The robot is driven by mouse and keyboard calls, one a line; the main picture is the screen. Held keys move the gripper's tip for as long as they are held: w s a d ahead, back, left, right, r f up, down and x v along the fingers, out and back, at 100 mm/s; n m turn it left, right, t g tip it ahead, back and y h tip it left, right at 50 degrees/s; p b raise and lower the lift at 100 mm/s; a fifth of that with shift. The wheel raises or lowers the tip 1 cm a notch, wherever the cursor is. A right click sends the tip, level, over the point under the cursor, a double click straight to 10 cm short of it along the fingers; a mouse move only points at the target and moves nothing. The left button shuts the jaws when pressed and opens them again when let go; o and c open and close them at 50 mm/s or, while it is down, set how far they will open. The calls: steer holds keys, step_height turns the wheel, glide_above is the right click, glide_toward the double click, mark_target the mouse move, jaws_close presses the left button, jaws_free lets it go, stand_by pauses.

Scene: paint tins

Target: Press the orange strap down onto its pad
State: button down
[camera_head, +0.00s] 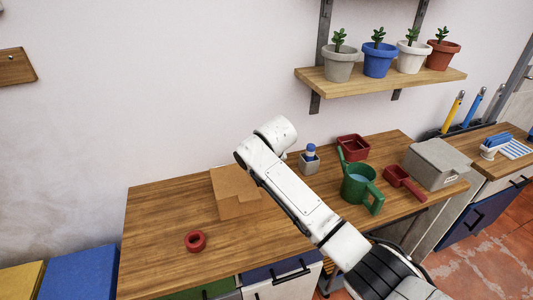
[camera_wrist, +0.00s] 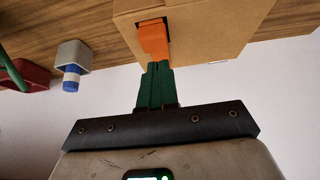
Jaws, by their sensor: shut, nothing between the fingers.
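The orange strap (camera_wrist: 152,40) shows in the wrist view on the side of a cardboard box (camera_wrist: 205,25). A dark patch edges its far end; I cannot tell whether that is the pad. My gripper (camera_wrist: 155,68) has green fingers, shut together with nothing between them. Their tips are right at the strap's near end and overlap it in the picture; I cannot tell if they touch it. In the head view the box (camera_head: 230,185) stands on the wooden bench, partly behind my arm. The strap and my fingers are hidden there.
On the bench (camera_head: 150,225) are a red ring (camera_head: 195,241), a grey holder (camera_head: 309,165) with a blue-topped item, a green watering can (camera_head: 357,188), a red tray (camera_head: 352,147), a red scoop (camera_head: 403,182) and a grey box (camera_head: 436,162). The bench's left end is clear.

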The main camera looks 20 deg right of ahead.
step_height(320, 180, up, 2)
steer(key=shift+r+p, duration=0.1)
steer(key=shift+p, duration=0.45)
steer(key=shift+s+r, duration=0.15)
steer(key=shift+r, duration=0.15)
steer(key=s+f+b+v, duration=0.1)
steer(key=b+v, duration=0.1)
steer(key=v, duration=0.7)
steer(key=s+f+g+y, duration=0.1)
steer(key=s+f+g, duration=0.1)
steer(key=s+f, duration=1.6)
steer(key=s+d+f+g, duration=0.1)
steer(key=s+d, duration=0.3)
steer(key=s, duration=1)
steer(key=s+d+f+g+h, duration=0.1)
steer(key=s+d+f+g, duration=0.1)
steer(key=s, duration=1.1)
step_height(320, 180, down, 3)
steer(key=shift+s+d+r+m, duration=0.3)
steer(key=shift+s+d, duration=0.1)
steer(key=shift+d, duration=0.5)
